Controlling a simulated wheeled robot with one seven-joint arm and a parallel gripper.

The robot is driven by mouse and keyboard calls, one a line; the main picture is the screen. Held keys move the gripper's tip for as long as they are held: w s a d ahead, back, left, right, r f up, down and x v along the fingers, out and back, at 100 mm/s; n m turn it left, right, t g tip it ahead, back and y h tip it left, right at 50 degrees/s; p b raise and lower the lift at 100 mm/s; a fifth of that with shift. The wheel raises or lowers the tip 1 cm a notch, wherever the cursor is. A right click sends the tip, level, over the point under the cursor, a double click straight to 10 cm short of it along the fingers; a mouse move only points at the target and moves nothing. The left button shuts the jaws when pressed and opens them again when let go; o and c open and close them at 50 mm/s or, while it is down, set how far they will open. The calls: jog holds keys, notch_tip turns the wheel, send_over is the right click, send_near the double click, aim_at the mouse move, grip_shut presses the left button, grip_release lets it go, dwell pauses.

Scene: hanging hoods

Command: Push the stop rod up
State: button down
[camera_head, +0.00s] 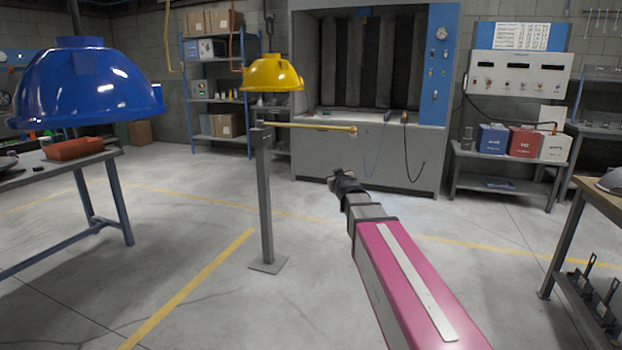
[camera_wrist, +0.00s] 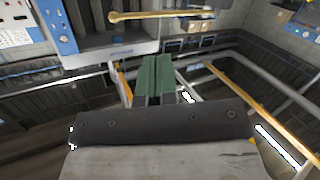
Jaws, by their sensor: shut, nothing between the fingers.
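The stop rod (camera_head: 310,127) is a thin yellow bar. It reaches out level to the right from the top of a grey post (camera_head: 265,195) and ends in a small knob. My gripper (camera_head: 337,177) is below and a little left of the rod's knob end in the head view, with a visible gap. In the wrist view the rod (camera_wrist: 165,14) crosses the top of the picture, beyond the green fingers of my gripper (camera_wrist: 153,60). The fingers are together and hold nothing. Their tips do not appear to touch the rod.
A yellow hood (camera_head: 271,75) hangs above the post. A large blue hood (camera_head: 85,88) hangs at left over a workbench (camera_head: 60,176). A grey booth (camera_head: 370,160) stands behind, and another bench (camera_head: 600,186) is at right. The floor around the post is clear.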

jog(key=s+d+f+m+g+h, duration=0.1)
jog(key=s+d+f+g, duration=0.1)
jog(key=s+f+g, duration=0.5)
jog(key=s+d+f+m, duration=0.1)
jog(key=s+d+f, duration=0.3)
jog(key=f, duration=0.7)
jog(key=s+d+f+m+g+h, duration=0.1)
jog(key=s+f+g, duration=0.3)
jog(key=s+f, duration=0.45)
jog(key=s+d+f+m+g, duration=0.1)
jog(key=s+f+g, duration=0.4)
jog(key=s, duration=0.5)
notch_tip(320, 180, down, 2)
jog(key=shift+s+d+f, duration=0.15)
jog(key=shift+s+d, duration=0.25)
jog(key=shift+d, duration=0.05)
